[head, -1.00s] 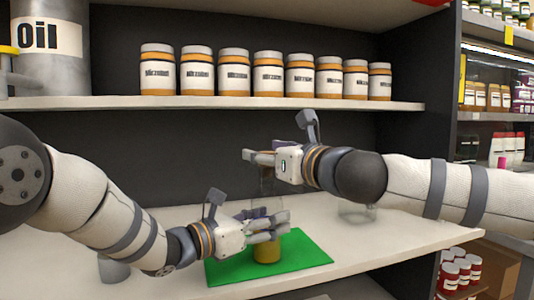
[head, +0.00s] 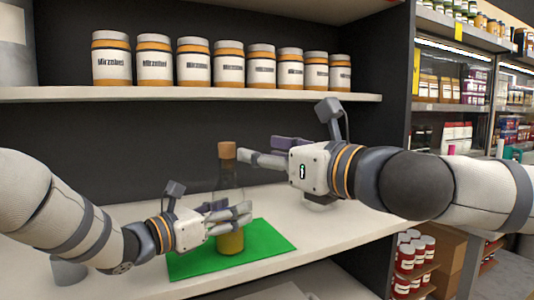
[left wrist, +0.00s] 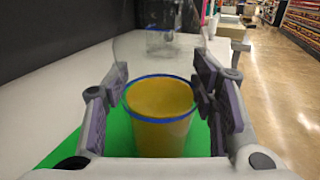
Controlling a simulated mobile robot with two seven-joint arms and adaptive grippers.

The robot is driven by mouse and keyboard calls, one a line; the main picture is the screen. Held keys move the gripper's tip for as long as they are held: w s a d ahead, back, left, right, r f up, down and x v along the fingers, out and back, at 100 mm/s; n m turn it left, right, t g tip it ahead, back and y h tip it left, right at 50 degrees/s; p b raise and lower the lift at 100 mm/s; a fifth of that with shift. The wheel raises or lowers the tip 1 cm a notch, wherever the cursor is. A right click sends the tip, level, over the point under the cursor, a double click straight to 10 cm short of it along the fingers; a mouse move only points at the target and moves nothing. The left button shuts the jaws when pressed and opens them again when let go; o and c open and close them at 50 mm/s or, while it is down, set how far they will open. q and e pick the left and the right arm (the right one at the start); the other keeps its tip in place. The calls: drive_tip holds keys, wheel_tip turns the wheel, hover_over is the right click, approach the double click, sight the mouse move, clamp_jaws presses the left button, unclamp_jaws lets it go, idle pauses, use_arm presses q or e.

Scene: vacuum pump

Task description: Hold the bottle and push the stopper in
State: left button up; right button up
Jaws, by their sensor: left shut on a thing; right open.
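A clear bottle (head: 229,181) with yellow liquid stands upright on a green mat (head: 268,239). A brown stopper (head: 227,151) sits at the top of its neck. My left gripper (head: 238,213) is shut around the bottle's lower body. In the left wrist view, the bottle's yellow liquid (left wrist: 160,112) shows between both fingers. My right gripper (head: 256,150) is open, just right of the stopper at about its height, its fingers pointing left. Whether a fingertip touches the stopper or neck cannot be told. How deep the stopper sits is unclear.
A clear glass vessel (head: 320,203) stands behind my right gripper, partly hidden. A row of several jars (head: 244,65) lines the upper shelf (head: 190,94). A grey object (head: 68,270) stands at the lower left. The white shelf top (head: 350,225) is clear at the right.

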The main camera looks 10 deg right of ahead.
use_arm(q)
drive_tip(key=o, duration=1.5)
drive_tip(key=shift+a, duration=0.1)
